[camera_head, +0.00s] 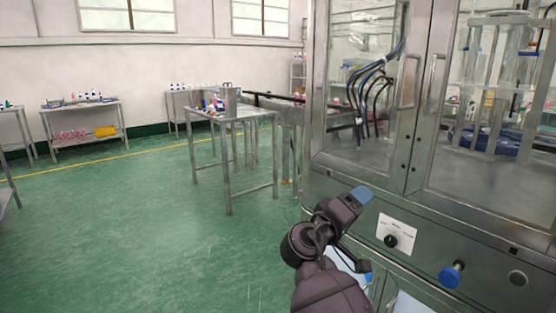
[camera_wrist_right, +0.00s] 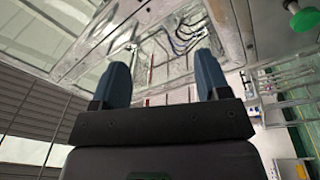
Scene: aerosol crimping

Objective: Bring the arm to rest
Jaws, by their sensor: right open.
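My right arm reaches up in the lower middle of the head view, in front of the steel machine cabinet (camera_head: 436,205). My right gripper (camera_head: 361,195) has blue fingertips and is seen close to the cabinet's front, left of the white control panel (camera_head: 397,228). In the right wrist view the two blue fingers of the right gripper (camera_wrist_right: 163,80) stand well apart, with nothing between them. Whether the gripper touches the cabinet cannot be told. My left gripper is in neither view.
The cabinet has glass doors with metal handles, a black knob (camera_head: 391,241) and a blue knob (camera_head: 452,275). A steel table (camera_head: 230,120) with bottles stands left of it. Another table (camera_head: 85,104) stands by the far wall. Green floor (camera_head: 130,230) lies open at left.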

